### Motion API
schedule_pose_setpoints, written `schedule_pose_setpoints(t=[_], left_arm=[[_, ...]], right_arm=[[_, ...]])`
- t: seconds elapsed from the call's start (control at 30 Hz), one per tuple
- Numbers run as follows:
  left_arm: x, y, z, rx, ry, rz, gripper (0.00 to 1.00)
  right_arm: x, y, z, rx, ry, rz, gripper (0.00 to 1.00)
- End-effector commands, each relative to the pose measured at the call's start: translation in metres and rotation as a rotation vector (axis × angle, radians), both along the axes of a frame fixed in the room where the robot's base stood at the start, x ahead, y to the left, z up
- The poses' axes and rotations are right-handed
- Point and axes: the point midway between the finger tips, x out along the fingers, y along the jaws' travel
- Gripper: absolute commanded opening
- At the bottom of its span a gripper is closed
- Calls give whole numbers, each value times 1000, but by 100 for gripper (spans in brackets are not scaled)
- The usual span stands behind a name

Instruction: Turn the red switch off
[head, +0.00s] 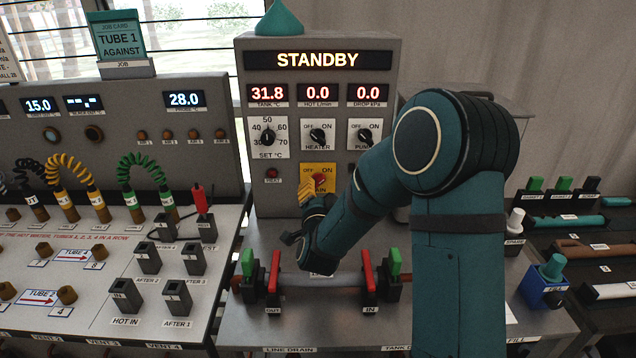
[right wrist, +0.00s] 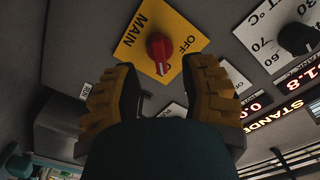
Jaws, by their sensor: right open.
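The red switch (head: 319,180) is a knob on a yellow plate marked OFF, ON and MAIN, low on the grey panel. I see no contact. My left gripper is not in view.
Above are the heater knob (head: 317,136), pump knob (head: 365,135) and set-temperature dial (head: 267,137), under a STANDBY display (head: 318,60). Red and green valve levers (head: 369,272) stand on the bench below. A board with coiled cables (head: 145,168) is at left.

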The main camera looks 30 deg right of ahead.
Motion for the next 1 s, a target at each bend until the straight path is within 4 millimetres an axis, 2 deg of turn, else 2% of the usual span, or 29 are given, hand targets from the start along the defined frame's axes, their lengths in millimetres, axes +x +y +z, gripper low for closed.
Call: schedule_pose_setpoints(t=[0.2, 0.77, 0.8, 0.87, 0.9, 0.93, 1.0], left_arm=[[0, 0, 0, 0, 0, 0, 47], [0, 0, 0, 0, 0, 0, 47], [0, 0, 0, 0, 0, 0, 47], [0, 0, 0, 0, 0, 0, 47], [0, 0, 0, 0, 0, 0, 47], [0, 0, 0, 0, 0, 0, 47], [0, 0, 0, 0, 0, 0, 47]], right_arm=[[24, -16, -1, -1, 0, -2, 42], [30, -19, 0, 0, -1, -1, 42], [30, -19, 0, 0, -1, -1, 38], [30, -19, 0, 0, -1, -1, 17], [30, -19, 0, 0, -1, -1, 3], [30, -19, 0, 0, -1, -1, 0], [30, -19, 0, 0, -1, -1, 0]])
